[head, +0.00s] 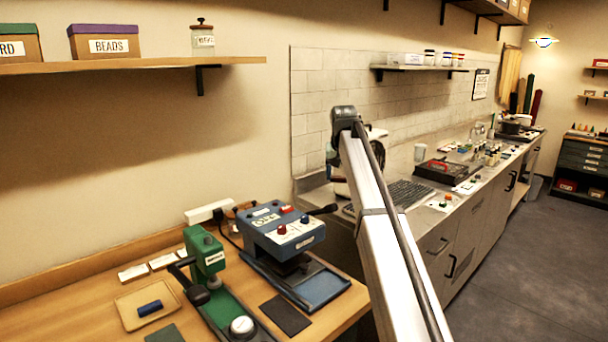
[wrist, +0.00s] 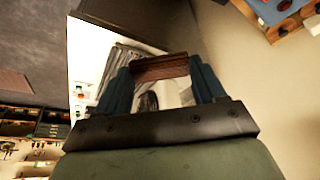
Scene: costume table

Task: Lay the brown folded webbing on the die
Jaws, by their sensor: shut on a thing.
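The brown folded webbing (wrist: 161,66) shows in the wrist view as a short brown strip between the two blue fingers. My gripper (wrist: 160,72) is shut on it and holds it clear of any surface. In the head view the gripper and webbing cannot be made out; my arm reaches away to the middle. A green hand press (head: 206,258) stands on the wooden table at lower left. A round, pale metal piece (head: 242,326) on its base looks like the die, and its top appears bare. My gripper is well away from it.
A blue heat press (head: 283,232) stands right of the green press. A tan tray (head: 146,304) holds a dark blue roll (head: 150,308). A dark flat pad (head: 285,314) lies in front. The grey counter (head: 428,213) beyond carries a keyboard and a red-black box (head: 440,172).

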